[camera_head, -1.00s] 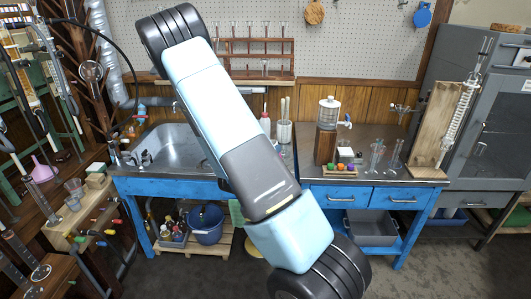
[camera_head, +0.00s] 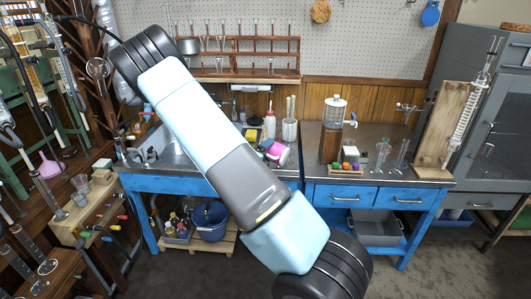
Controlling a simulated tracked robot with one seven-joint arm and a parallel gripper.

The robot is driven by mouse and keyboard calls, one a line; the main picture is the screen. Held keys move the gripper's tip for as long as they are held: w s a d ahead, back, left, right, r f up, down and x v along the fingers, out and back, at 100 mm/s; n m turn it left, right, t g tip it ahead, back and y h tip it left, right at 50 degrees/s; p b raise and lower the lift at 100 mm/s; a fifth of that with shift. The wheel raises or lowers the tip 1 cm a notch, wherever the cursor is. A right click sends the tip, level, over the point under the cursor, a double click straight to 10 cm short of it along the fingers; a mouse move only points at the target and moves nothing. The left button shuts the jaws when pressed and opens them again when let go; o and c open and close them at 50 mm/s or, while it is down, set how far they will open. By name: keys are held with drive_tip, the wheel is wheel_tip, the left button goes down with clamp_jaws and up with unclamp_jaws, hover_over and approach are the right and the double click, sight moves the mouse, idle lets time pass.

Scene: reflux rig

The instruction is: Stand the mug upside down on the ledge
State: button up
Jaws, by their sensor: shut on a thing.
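A pink and white mug (camera_head: 279,154) shows just right of my arm, above the counter by the sink. It looks tilted on its side. My gripper (camera_head: 265,146) is mostly hidden behind my own arm link; only a small dark part shows at the mug, and it is shut on it. The exact grip and the gap to the counter cannot be made out. The wooden ledge (camera_head: 235,78) runs along the back wall above the sink, behind and above the mug, with clear space along its front.
A rack (camera_head: 262,45) with glassware stands over the ledge. A red-capped bottle (camera_head: 269,125) and a white jar of brushes (camera_head: 290,130) stand behind the mug. A dispenser (camera_head: 333,115) stands on the right counter. The sink (camera_head: 170,150) lies left, partly covered by my arm.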

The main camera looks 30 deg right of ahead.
sight(273, 161)
drive_tip(key=n, duration=0.2)
drive_tip(key=f+n, duration=0.1)
drive_tip(key=n, duration=0.1)
drive_tip(key=shift+n, duration=0.3)
drive_tip(key=n, duration=0.2)
drive_tip(key=f+n, duration=0.1)
drive_tip(key=n, duration=0.3)
drive_tip(key=shift+s+d+f, duration=0.1)
drive_tip(key=shift+s+f, duration=0.05)
drive_tip(key=shift+s, duration=0.15)
drive_tip(key=n, duration=0.3)
drive_tip(key=s+n, duration=0.1)
drive_tip(key=shift+d+f+n, duration=0.25)
drive_tip(key=shift+f+n, duration=0.1)
drive_tip(key=shift+n, duration=0.05)
drive_tip(key=n, duration=0.4)
drive_tip(key=shift+s+d+f+n, duration=0.1)
drive_tip(key=shift+s+d+n, duration=0.2)
drive_tip(key=shift+s, duration=0.1)
drive_tip(key=shift+w+d+f, duration=1.3)
drive_tip(key=shift+w+f, duration=0.05)
drive_tip(key=shift+w, duration=0.2)
drive_tip(key=shift+w+d+f, duration=1.35)
drive_tip(key=shift+w, duration=0.2)
drive_tip(key=shift+w+d+f, duration=1.3)
drive_tip(key=shift+w+f, duration=0.05)
drive_tip(key=shift+w, duration=0.2)
drive_tip(key=shift+f, duration=1.45)
